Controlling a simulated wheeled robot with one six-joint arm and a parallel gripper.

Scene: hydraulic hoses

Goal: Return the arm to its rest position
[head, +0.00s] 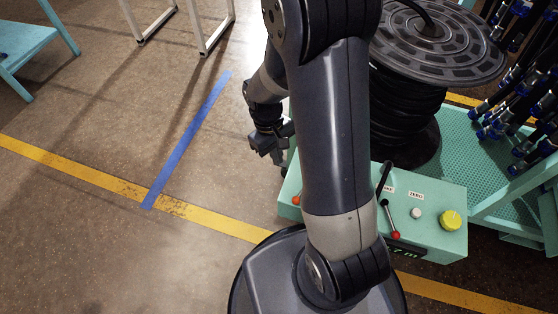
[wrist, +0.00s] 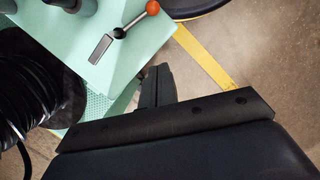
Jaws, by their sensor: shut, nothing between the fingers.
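My gripper (head: 277,155) hangs left of my upper arm in the head view, beside the left end of a mint-green control box. In the wrist view my gripper (wrist: 155,88) shows as dark fingers closed together, with nothing between them. The fingers appear near the box's edge; I cannot tell the exact gap. My arm stands folded in front of the box in the head view and hides its middle part.
The control box (head: 440,190) carries levers, a red knob (head: 395,235) and a yellow knob (head: 450,220). An orange-tipped lever (wrist: 152,8) shows in the wrist view. A black hose reel (head: 405,110) and hoses (head: 520,110) stand right. Open floor (head: 90,230) lies left.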

